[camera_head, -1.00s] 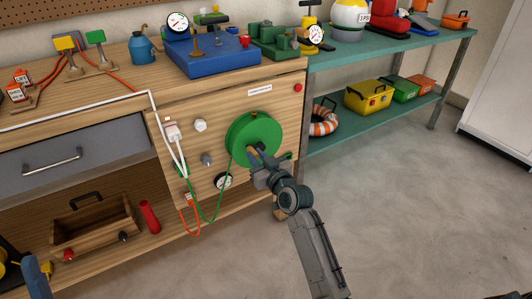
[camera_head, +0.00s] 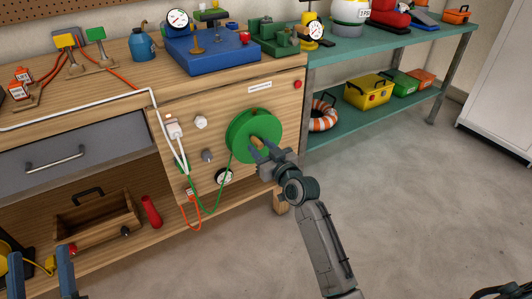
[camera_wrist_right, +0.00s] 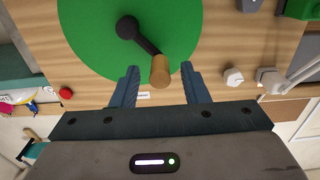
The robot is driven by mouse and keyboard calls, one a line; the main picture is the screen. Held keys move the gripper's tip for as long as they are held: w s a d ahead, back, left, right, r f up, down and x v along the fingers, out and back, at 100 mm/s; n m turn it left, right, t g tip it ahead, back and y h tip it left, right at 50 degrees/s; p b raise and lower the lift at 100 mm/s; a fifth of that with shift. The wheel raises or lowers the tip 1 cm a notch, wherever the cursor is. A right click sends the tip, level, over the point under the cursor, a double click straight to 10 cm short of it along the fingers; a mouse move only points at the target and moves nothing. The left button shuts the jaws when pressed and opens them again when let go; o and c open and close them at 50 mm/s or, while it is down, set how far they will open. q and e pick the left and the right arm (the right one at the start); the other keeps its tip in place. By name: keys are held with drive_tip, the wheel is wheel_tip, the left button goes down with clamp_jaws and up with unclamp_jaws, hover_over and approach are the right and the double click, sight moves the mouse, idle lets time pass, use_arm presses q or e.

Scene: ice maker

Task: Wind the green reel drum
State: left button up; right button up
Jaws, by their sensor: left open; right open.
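The green reel drum (camera_head: 240,130) is mounted on the wooden front panel, with a green cord running down from it. In the right wrist view, the drum (camera_wrist_right: 95,45) carries a black crank arm (camera_wrist_right: 140,38) ending in a wooden knob (camera_wrist_right: 160,70). My right gripper (camera_head: 262,149) is in front of the drum, open. Its fingers (camera_wrist_right: 160,72) stand on either side of the knob with visible gaps, so it is not gripped. My left gripper (camera_head: 40,255) is open and empty at the bottom left, away from the drum.
A white switch or plug (camera_head: 173,129), knobs and a gauge (camera_head: 224,176) sit on the panel near the drum. A red button (camera_head: 297,85) is at the panel's upper right. An open drawer-like wooden box (camera_head: 95,217) is at lower left.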

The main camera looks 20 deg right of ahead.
drive_tip(key=p+v, duration=0.1)
drive_tip(key=v, duration=0.5)
idle(0.5)
